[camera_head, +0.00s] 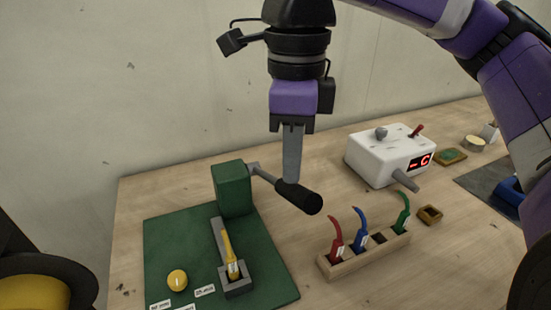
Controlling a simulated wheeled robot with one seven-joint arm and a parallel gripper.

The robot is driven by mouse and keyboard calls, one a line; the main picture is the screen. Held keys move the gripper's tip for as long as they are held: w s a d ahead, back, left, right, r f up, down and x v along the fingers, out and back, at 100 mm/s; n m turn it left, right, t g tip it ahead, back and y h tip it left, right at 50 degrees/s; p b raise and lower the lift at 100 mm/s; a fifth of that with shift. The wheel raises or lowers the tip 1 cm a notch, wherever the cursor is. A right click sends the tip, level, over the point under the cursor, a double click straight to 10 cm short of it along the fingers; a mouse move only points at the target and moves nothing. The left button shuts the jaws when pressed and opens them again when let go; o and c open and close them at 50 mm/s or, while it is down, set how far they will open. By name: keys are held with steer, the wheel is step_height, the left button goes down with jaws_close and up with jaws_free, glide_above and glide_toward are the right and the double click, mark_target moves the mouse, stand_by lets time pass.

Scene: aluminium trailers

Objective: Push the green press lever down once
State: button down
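The green press is a green block (233,188) on a green base plate (262,262) at the left of the table. Its grey lever (263,174) sticks out to the right of the block and slopes slightly down to a black handle (299,197). My gripper (292,178) points straight down, its grey fingers together with nothing seen between them. The fingertips are at the black handle, overlapping its upper edge in the picture. I cannot tell whether they touch it. A yellow-handled tool (229,250) stands in a grey slot of the base plate.
A yellow ball-shaped knob (177,281) and labels sit on the base plate. A wooden rack (348,265) with red, blue and green tools stands right of the press. A white box (377,157) with a red display stands behind. Table around the handle is bare.

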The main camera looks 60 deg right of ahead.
step_height(320, 180, down, 9)
steer(key=b, duration=0.8)
stand_by(0.9)
steer(key=shift+r, duration=0.2)
step_height(320, 180, up, 16)
steer(key=p, duration=0.9)
steer(key=shift+r+p, duration=0.2)
steer(key=shift+p, duration=0.2)
stand_by(0.7)
stand_by(0.5)
